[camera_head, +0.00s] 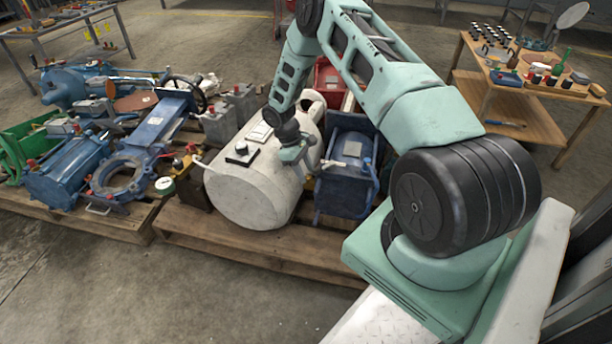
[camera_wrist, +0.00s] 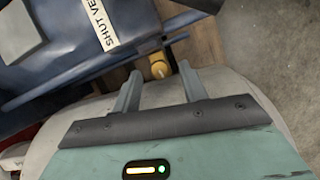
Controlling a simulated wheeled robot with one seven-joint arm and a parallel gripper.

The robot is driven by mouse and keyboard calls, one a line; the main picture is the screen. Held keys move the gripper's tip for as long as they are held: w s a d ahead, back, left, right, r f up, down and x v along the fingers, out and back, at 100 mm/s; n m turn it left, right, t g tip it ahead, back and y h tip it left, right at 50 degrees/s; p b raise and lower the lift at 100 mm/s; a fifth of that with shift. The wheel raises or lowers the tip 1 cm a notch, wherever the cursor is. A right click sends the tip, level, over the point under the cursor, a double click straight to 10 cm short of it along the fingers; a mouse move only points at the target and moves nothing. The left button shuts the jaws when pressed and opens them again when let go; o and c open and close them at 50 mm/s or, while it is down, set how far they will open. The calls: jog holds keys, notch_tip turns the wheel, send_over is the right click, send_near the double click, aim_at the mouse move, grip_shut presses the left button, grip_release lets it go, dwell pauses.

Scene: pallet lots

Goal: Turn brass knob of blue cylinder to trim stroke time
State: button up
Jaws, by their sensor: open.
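The blue cylinder (camera_head: 345,180) stands in a blue frame on the right pallet, beside a white tank. In the wrist view the blue body (camera_wrist: 75,60) fills the upper left and bears a white label, partly cut off, reading "SHUT VE". I cannot tell how far the knob lies beyond the tips. In the head view my gripper (camera_head: 310,152) is over the white tank's right side, near the cylinder.
A red crate (camera_head: 328,75) is behind. Blue valves and actuators crowd the left pallet (camera_head: 125,225). A wooden workbench (camera_head: 465,75) stands at upper right. The front floor is clear.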

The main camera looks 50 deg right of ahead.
jog(key=shift+s+d+f, duration=0.1)
jog(key=shift+s+f, duration=0.15)
jog(key=shift+f, duration=0.3)
grip_shut()
jog(key=shift+r, duration=0.1)
jog(key=shift+r+n+h+p, duration=0.1)
jog(key=shift+n+h+p, duration=0.3)
jog(key=shift+n+p, duration=0.8)
jog(key=shift+s+a+n+t+h+p, duration=0.1)
jog(key=shift+n+t+h+p, duration=0.25)
jog(key=shift+n+p, duration=0.5)
jog(key=shift+a+n+t+h+p, duration=0.1)
jog(key=shift+n+t+h+p, duration=0.25)
jog(key=shift+n, duration=0.9)
